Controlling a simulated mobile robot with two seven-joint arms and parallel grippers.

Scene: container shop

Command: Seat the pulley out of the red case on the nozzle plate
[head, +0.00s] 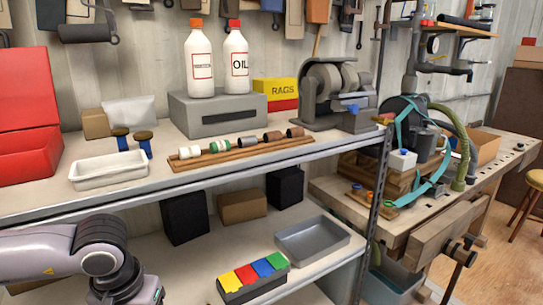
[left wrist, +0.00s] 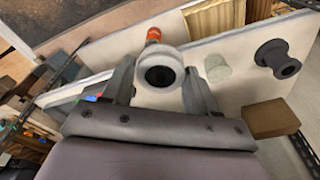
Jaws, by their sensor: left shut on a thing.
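My left gripper (left wrist: 160,88) has its two fingers on either side of a pale grey round piece (left wrist: 160,56) with a dark round centre, and is shut on it. I cannot tell for certain that this is the pulley. In the head view my left arm comes in at the lower left and its fingers are out of sight. The red case (head: 27,115) stands open at the left end of the upper shelf; its inside is hidden by its front wall. I cannot pick out the nozzle plate with certainty. My right gripper is in neither view.
A white tray (head: 110,183) and a wooden rack (head: 190,168) of rollers stand on the upper shelf. Below are a grey tray (head: 340,243) and a block with coloured tiles (head: 232,298). The wrist view shows a dark spool (left wrist: 277,60), a pale cylinder (left wrist: 217,68) and a brown box (left wrist: 270,120).

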